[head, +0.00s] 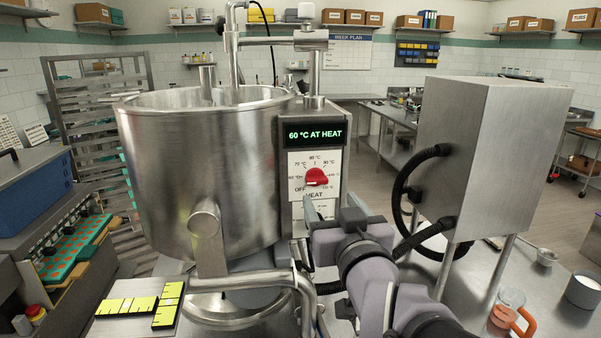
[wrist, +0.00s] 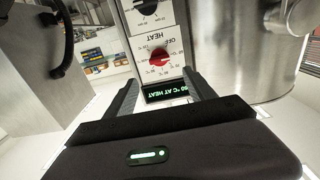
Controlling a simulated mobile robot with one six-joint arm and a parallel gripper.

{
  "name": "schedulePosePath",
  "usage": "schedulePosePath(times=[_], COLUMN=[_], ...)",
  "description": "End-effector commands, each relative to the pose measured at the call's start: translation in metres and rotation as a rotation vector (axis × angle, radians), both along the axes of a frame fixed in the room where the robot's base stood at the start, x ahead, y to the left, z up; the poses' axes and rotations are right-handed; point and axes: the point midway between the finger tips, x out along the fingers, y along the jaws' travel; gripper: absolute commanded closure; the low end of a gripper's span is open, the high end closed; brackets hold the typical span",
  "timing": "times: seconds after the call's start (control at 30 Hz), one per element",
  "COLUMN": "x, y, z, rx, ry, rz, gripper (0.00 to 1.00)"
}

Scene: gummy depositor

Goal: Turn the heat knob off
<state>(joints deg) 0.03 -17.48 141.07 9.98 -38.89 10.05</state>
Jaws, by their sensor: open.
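The red heat knob (head: 316,177) sits on a white dial plate on the front of the steel kettle's control column. OFF is printed at the dial's lower left, and the knob's light mark seems to point left to lower left. The green display (head: 315,134) above it reads 60 °C AT HEAT. My gripper (head: 333,204) is just below and in front of the dial. In the wrist view the panel is upside down; the red knob (wrist: 160,57) shows beyond and between the open fingers (wrist: 160,80). The fingers are empty and seem apart from the knob.
The steel kettle (head: 200,180) stands left of the panel. A steel box (head: 490,150) with black cables is close on the right. A black knob (wrist: 147,7) sits on the neighbouring dial. Pipes run below the kettle. An orange-handled jug (head: 510,315) stands lower right.

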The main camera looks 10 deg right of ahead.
Motion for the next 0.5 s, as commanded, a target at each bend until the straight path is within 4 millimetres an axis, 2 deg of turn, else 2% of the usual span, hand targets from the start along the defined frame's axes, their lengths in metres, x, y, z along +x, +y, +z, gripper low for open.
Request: schedulePosePath(times=[0.1,0.2,0.33,0.5], x=[0.036,0.063,0.087,0.102], y=[0.000,0.000,0.000,0.000], z=[-0.004,-0.003,-0.002,-0.001], rx=[-0.001,-0.001,0.000,0.000], ry=[0.001,0.000,0.000,-0.001], rz=[0.000,0.000,0.000,0.000], gripper=[0.36,0.36,0.36,0.36])
